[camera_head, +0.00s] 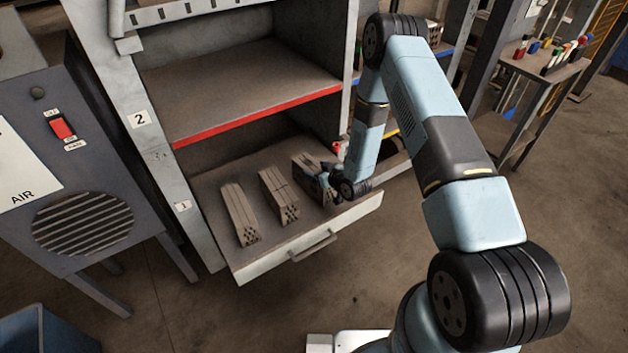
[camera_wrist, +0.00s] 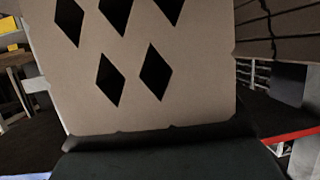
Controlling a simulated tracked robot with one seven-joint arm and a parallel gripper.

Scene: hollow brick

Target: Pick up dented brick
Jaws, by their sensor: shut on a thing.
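Three long grey-brown hollow bricks lie side by side in the open drawer in the head view: a left brick (camera_head: 239,214), a middle brick (camera_head: 278,193) and a right brick (camera_head: 305,164). My gripper (camera_head: 328,188) is at the near end of the right brick and shut on it. In the wrist view that brick's end face (camera_wrist: 140,112), with several diamond-shaped holes, fills the upper middle, above a dark finger. My gripper and wrist partly hide the right brick in the head view. I cannot make out a dent, or whether this brick is clear of the drawer floor.
The drawer (camera_head: 270,262) has a raised front edge with a handle. A shelf with a red front edge (camera_head: 260,115) overhangs its back. The cabinet's left post (camera_head: 150,140) stands beside it, and a grey machine (camera_head: 85,190) is further left. Open floor lies in front.

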